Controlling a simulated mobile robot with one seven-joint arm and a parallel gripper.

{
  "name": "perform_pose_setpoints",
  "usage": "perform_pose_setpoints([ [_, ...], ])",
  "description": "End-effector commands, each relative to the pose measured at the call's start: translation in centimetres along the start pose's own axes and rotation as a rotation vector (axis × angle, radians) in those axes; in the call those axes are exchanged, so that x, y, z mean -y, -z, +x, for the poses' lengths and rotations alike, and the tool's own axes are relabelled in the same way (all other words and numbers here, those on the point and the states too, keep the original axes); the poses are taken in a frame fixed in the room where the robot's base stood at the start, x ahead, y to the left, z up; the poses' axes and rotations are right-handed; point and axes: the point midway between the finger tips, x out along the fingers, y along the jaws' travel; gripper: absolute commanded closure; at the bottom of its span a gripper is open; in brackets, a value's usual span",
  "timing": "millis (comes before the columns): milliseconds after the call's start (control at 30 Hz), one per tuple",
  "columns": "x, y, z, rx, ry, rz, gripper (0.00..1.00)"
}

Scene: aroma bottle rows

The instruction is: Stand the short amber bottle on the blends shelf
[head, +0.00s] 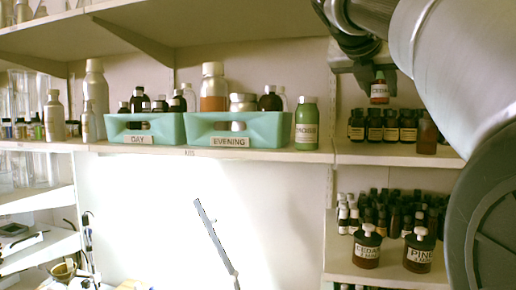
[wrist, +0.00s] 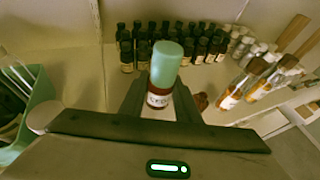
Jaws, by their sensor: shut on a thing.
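My gripper (head: 376,72) is at the upper right in the head view, pointing down and shut on a short amber bottle (head: 379,92) with a pale label. The bottle hangs upright above the right-hand shelf (head: 375,152), clear of its board. In the wrist view the bottle (wrist: 158,98) sits between the fingers (wrist: 158,104), with a pale green cylinder (wrist: 167,63) at its upper end; I cannot tell if this is its cap. I cannot read which shelf is the blends shelf; a small tag (head: 190,153) on the long shelf's edge is too blurred.
To the left are a green bottle (head: 306,123) and the EVENING (head: 270,130) and DAY (head: 165,131) trays. Crowded bottles, including a CEDAR one (head: 367,247), fill the lower shelf.

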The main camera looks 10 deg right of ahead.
Motion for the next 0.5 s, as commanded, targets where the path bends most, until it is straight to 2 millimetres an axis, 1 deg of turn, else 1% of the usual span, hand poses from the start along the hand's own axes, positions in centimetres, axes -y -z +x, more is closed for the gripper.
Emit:
perform_pose_setpoints([
  [67,0.0,0.8,0.3,-0.001,0.000,-0.002,0.99],
  [200,0.0,3.3,1.3,-0.002,-0.001,-0.003,0.99],
  [300,0.0,4.7,1.9,-0.001,-0.001,-0.002,0.99],
  [433,0.0,5.6,2.3,0.000,0.000,-0.002,0.99],
  [500,0.0,6.4,2.6,-0.001,-0.001,-0.001,0.99],
])
